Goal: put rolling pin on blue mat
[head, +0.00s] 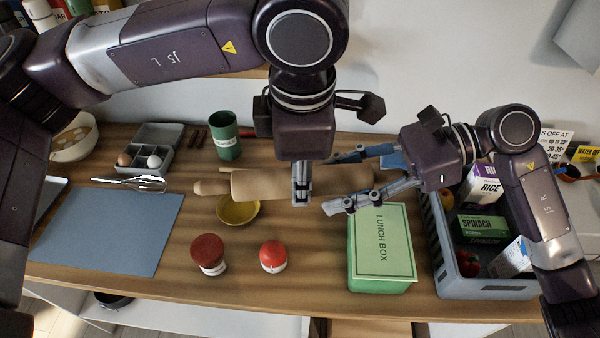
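The wooden rolling pin (258,184) lies across the wooden counter, behind a yellow bowl, with one handle toward the left. The flat blue mat (108,230) lies at the counter's left front, bare. My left gripper (301,198) points down over the middle of the rolling pin and hides part of it. I see its fingers edge-on, so I cannot tell whether they are open or shut on the pin. My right gripper (340,178) is open, its fingers spread toward the pin's right end. That end is partly hidden, and I cannot tell whether they touch it.
A whisk (135,183) lies behind the mat, near an egg box (157,148). The yellow bowl (238,209), a red-lidded jar (208,253) and a red-topped shaker (273,256) stand between mat and green lunch box (380,248). A grocery crate (480,289) stands right.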

